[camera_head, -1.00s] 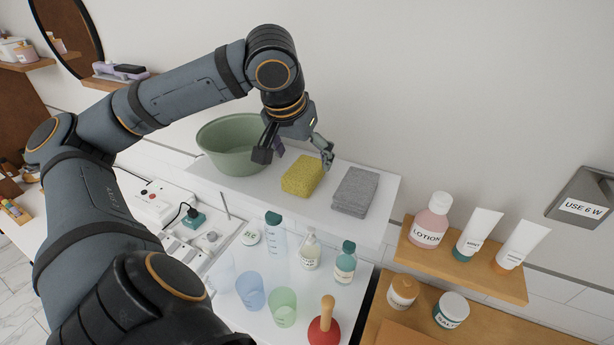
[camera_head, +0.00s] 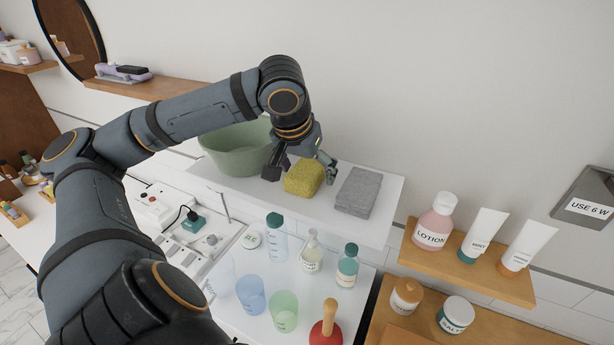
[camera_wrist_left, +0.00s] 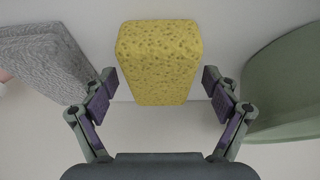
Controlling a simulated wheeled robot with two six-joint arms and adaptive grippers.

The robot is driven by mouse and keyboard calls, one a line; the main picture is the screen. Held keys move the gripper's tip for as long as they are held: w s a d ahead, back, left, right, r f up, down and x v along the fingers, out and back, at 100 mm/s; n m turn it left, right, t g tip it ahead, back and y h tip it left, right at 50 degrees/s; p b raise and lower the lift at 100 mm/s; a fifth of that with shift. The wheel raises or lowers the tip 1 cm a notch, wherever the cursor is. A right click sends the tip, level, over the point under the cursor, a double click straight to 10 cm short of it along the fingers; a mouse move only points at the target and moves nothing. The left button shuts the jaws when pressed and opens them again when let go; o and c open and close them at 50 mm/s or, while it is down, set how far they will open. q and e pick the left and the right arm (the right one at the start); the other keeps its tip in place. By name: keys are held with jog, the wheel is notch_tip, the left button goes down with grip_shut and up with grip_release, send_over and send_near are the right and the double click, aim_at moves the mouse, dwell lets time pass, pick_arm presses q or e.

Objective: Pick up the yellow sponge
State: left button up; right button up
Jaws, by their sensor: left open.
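The yellow sponge (camera_head: 304,178) lies on the white shelf between a green basin and a grey folded cloth. My left gripper (camera_head: 300,172) is open, pointing down at the sponge, with one finger to each side of it in the head view. In the left wrist view the sponge (camera_wrist_left: 159,62) sits upright in the picture, centred between the open fingers (camera_wrist_left: 160,88). Its lower end reaches between the fingertips, with a gap on both sides. Nothing is held. My right gripper is not in view.
The green basin (camera_head: 238,150) stands close left of the sponge, and the grey cloth (camera_head: 356,191) lies close right. Bottles, cups and a red plunger (camera_head: 325,329) stand on a lower white surface in front. A wooden shelf (camera_head: 470,262) with lotion and tubes is at right.

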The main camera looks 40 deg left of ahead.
aim_at(303, 163)
pick_arm(q)
jog(key=shift+c, duration=0.2)
jog(key=c, duration=1)
jog(key=shift+r+p, duration=0.5)
notch_tip(303, 163, up, 3)
jog(key=p, duration=0.3)
jog(key=shift+r, duration=0.2)
jog(key=b, duration=0.1)
jog(key=s+a+b, duration=0.1)
jog(key=b, duration=0.1)
jog(key=shift+a+r, duration=0.15)
jog(key=shift+r, duration=0.1)
jog(key=s+a+r+b, duration=0.6)
jog(key=s+a+r, duration=0.2)
jog(key=a, duration=0.1)
jog(key=shift+s+r, duration=0.2)
jog(key=shift+r, duration=0.1)
